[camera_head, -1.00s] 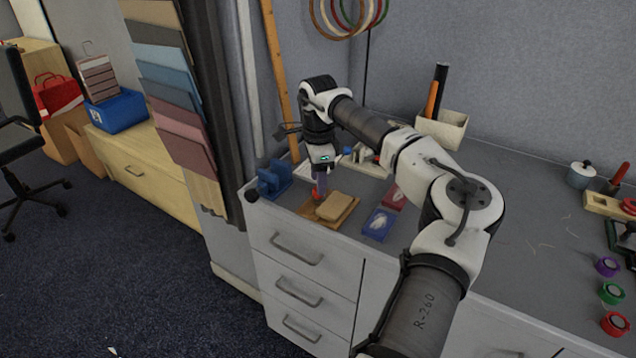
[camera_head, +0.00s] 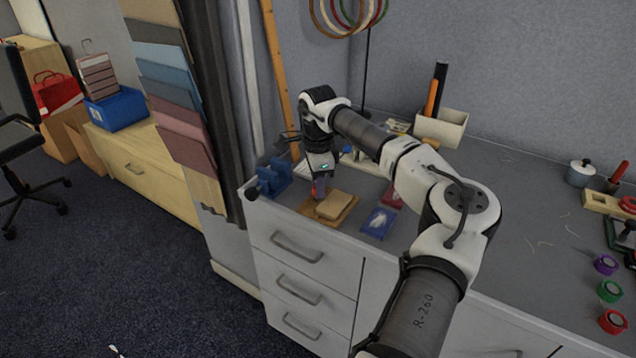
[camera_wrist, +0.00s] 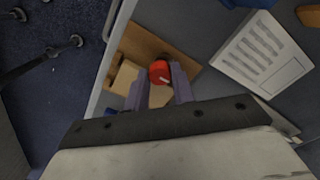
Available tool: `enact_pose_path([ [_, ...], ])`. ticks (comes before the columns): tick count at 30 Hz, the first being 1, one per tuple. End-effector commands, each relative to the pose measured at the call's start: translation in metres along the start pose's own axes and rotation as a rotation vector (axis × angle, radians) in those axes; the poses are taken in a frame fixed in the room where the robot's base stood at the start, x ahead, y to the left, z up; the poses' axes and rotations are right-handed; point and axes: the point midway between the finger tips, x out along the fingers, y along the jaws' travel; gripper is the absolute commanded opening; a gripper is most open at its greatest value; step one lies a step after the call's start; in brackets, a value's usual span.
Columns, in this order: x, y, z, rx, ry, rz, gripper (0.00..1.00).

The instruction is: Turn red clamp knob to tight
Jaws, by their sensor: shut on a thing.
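The red clamp knob (camera_wrist: 160,72) shows in the wrist view between the two purple fingers of my gripper (camera_wrist: 161,88). My gripper is shut on the knob. In the head view my gripper (camera_head: 318,190) points down over the left end of the bench, and the fingers mostly hide the knob. A brown wooden board (camera_head: 313,211) lies under it, with a paler block (camera_head: 336,205) on top. The board (camera_wrist: 143,42) also shows in the wrist view. I cannot read any tight or loose mark.
A blue fixture (camera_head: 270,180) stands left of the board, near the bench's left edge. A blue box with a white picture (camera_head: 379,223) lies to the right. A white slotted panel (camera_wrist: 262,52) is close by in the wrist view. The bench middle is mostly clear.

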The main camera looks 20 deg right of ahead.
Motion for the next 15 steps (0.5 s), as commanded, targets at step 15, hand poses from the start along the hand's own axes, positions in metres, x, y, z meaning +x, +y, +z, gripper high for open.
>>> enact_pose_path([
  [15,-0.0012,-0.0004,-0.0002,0.25,0.001,-0.002,0.02],
])
